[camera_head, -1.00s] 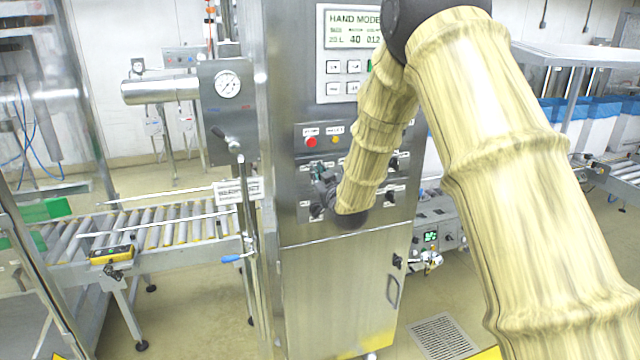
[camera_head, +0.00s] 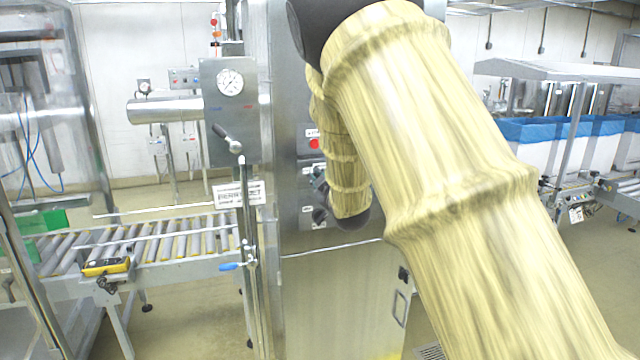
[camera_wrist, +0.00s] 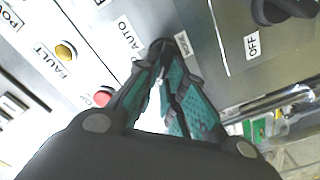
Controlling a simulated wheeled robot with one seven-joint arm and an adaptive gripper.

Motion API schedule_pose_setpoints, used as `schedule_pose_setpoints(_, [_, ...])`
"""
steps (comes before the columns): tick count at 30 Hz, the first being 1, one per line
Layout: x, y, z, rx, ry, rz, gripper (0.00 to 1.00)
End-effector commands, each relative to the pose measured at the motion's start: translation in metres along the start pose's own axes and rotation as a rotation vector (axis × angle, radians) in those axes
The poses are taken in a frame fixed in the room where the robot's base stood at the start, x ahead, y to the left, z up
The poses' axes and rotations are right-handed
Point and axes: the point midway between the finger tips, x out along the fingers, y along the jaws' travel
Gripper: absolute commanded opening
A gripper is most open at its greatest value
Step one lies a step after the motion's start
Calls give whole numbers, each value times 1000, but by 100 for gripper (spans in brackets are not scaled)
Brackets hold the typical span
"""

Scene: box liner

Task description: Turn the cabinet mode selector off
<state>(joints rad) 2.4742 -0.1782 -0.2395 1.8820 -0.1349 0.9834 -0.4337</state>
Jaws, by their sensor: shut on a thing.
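The steel control cabinet (camera_head: 345,290) stands in the middle of the head view. My arm covers most of its panel. My gripper (camera_wrist: 168,62) shows in the wrist view with teal pads closed around a small dark selector knob (camera_wrist: 157,46), mostly hidden between the fingertips. An AUTO label (camera_wrist: 128,37) is just left of this knob, and a smaller label (camera_wrist: 183,43), hard to read, is to its right. In the head view my gripper (camera_head: 319,180) is small and partly hidden at the panel's left side. The knob's exact pointing direction is hidden.
Another black knob (camera_wrist: 287,8) with an OFF label (camera_wrist: 252,45) is at upper right in the wrist view. A yellow lamp (camera_wrist: 66,50) and a red button (camera_wrist: 102,96) are at left. A lever valve (camera_head: 229,139) stands left of the cabinet, beside a roller conveyor (camera_head: 180,240).

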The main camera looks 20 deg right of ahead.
Motion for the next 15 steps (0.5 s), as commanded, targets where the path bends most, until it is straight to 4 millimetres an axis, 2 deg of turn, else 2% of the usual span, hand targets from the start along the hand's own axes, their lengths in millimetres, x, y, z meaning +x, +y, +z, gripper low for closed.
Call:
schedule_pose_setpoints(11, [0,0,1,-5,-2,-1,0])
schedule_pose_setpoints(12, [0,0,1,-5,-2,-1,16])
schedule_pose_setpoints(15, [0,0,1,-4,-2,-1,32])
